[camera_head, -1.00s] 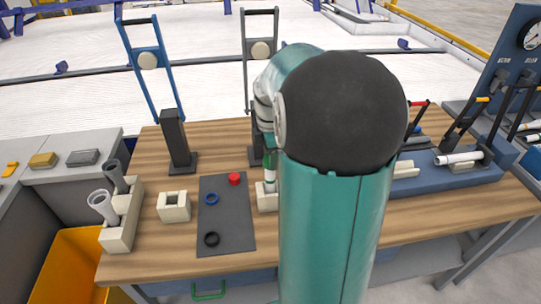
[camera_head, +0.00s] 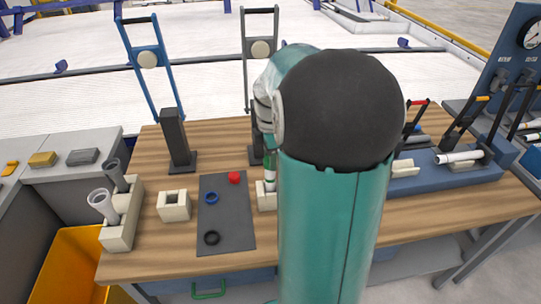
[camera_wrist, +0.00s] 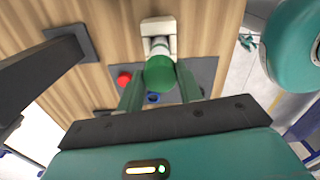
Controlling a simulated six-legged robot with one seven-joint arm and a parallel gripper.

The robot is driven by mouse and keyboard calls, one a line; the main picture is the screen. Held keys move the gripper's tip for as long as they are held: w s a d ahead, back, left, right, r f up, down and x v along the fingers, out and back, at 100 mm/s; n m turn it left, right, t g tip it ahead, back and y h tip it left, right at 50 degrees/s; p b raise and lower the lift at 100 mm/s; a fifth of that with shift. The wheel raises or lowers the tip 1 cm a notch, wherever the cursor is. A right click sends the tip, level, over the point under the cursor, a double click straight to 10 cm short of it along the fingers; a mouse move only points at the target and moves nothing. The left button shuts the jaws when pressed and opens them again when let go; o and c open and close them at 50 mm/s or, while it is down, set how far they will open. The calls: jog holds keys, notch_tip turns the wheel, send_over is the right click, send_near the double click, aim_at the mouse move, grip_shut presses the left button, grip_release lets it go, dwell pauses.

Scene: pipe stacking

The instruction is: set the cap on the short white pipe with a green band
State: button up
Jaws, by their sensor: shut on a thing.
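My gripper (camera_wrist: 160,88) is shut on a round green cap (camera_wrist: 160,74), held between its green fingers in the wrist view. Just beyond the cap, a short white pipe (camera_wrist: 158,46) stands in a cream holder block (camera_wrist: 158,24). The cap lines up with the pipe's end and hides part of it. I cannot tell whether they touch. In the head view the pipe (camera_head: 270,185) stands upright in the block (camera_head: 264,203), partly hidden by my arm, with green just above it. The gripper's fingers are mostly hidden there.
A grey mat (camera_head: 226,224) carries a red cap (camera_head: 234,177), a blue ring (camera_head: 211,198) and a black ring (camera_head: 212,238). To its left are an empty cream block (camera_head: 173,206) and a rack (camera_head: 121,232) with grey pipes. A dark post (camera_head: 174,138) stands behind. A blue fixture (camera_head: 436,174) is at right.

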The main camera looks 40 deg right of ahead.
jog(key=o, duration=1.5)
jog(key=shift+r, duration=0.1)
jog(key=shift+r, duration=3.45)
